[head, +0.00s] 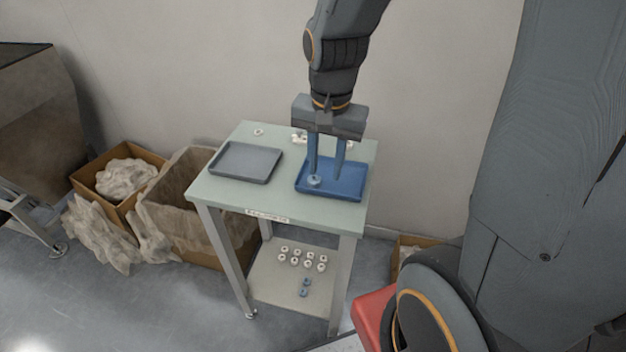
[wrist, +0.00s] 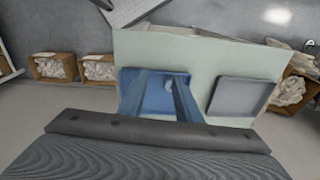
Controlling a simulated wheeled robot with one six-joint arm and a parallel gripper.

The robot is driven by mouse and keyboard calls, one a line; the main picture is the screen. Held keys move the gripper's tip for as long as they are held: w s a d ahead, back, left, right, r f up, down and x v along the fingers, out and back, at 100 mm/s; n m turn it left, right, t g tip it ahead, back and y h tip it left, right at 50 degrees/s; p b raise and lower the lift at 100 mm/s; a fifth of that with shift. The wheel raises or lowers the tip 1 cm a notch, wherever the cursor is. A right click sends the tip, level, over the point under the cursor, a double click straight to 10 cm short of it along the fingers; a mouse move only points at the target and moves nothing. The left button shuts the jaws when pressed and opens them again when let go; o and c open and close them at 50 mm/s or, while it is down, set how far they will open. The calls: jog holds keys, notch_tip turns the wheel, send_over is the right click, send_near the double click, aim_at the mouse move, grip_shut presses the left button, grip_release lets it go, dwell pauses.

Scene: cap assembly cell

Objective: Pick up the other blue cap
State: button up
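A small light blue cap (head: 314,181) lies in the blue tray (head: 356,191) on the table's right side. In the wrist view the cap (wrist: 168,86) shows inside the blue tray (wrist: 126,74), close to one finger. My gripper (head: 325,175) points down over this tray with its two fingers apart, so it is open and holds nothing that I can see. In the head view the left fingertip is right at the cap and partly covers it; I cannot tell whether they touch.
An empty grey tray (head: 246,163) lies on the left of the green table (head: 225,198). Several white caps (head: 302,258) sit on the lower shelf. Small white parts (head: 258,132) stand at the table's back edge. Cardboard boxes (head: 185,180) stand on the floor at the left.

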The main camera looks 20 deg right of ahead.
aim_at(315, 177)
jog(key=w+m, duration=0.2)
jog(key=m, duration=0.2)
jog(key=w+m+b, duration=0.1)
jog(key=w+m, duration=0.1)
jog(key=m, duration=0.2)
jog(key=w+f+m+g+b, duration=0.1)
jog(key=w+m, duration=0.1)
jog(key=m, duration=0.2)
jog(key=shift+w+m, duration=0.3)
jog(key=shift+w, duration=0.1)
jog(key=shift+f+m, duration=0.3)
jog(key=shift+f, duration=0.2)
jog(key=shift+w+d+f+p, duration=0.1)
jog(key=shift+f+p, duration=0.7)
jog(key=shift+f, duration=2.65)
jog(key=c, duration=0.4)
